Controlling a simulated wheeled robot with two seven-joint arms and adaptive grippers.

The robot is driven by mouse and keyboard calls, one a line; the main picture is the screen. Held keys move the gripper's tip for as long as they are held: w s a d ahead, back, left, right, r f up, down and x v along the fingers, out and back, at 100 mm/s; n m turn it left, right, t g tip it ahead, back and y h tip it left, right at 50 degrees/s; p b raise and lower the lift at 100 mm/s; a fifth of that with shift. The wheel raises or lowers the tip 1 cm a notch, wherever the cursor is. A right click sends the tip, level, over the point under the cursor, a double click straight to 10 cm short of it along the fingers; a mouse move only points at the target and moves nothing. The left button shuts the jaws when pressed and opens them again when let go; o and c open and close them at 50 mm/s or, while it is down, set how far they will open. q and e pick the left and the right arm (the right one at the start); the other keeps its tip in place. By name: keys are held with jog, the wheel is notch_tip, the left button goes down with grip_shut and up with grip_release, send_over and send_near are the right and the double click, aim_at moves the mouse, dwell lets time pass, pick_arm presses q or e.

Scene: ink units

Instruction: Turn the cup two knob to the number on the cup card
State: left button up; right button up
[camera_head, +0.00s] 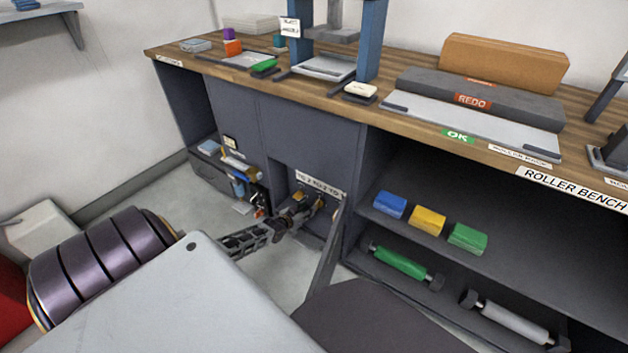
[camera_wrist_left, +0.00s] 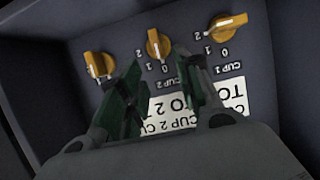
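The cup two knob (camera_wrist_left: 158,45) is the middle of three orange knobs in the left wrist view, with CUP 2 and the numbers 0, 1, 2 printed around it. It stands roughly upright in the picture; its exact setting is hard to read. White cup cards (camera_wrist_left: 160,118) lie behind the fingers; "CUP 2" and "TO 2" show, partly covered. My right gripper is out of view.
The neighbouring knobs, left (camera_wrist_left: 99,65) and right (camera_wrist_left: 220,25), are close by. An open cabinet door (camera_head: 328,245) stands just right of my left gripper. A shelf compartment with bottles and boxes (camera_head: 232,163) is to the left; coloured blocks (camera_head: 428,220) and rollers (camera_head: 403,263) are to the right.

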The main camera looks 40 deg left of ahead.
aim_at(315, 204)
pick_arm(q)
jog(key=shift+b+x, duration=2.15)
jog(key=shift+x, duration=1.05)
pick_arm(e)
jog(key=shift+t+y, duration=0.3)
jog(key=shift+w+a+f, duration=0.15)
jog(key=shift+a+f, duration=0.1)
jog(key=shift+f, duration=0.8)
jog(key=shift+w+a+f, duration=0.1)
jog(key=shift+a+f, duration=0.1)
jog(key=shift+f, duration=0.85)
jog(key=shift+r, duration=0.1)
pick_arm(q)
grip_shut()
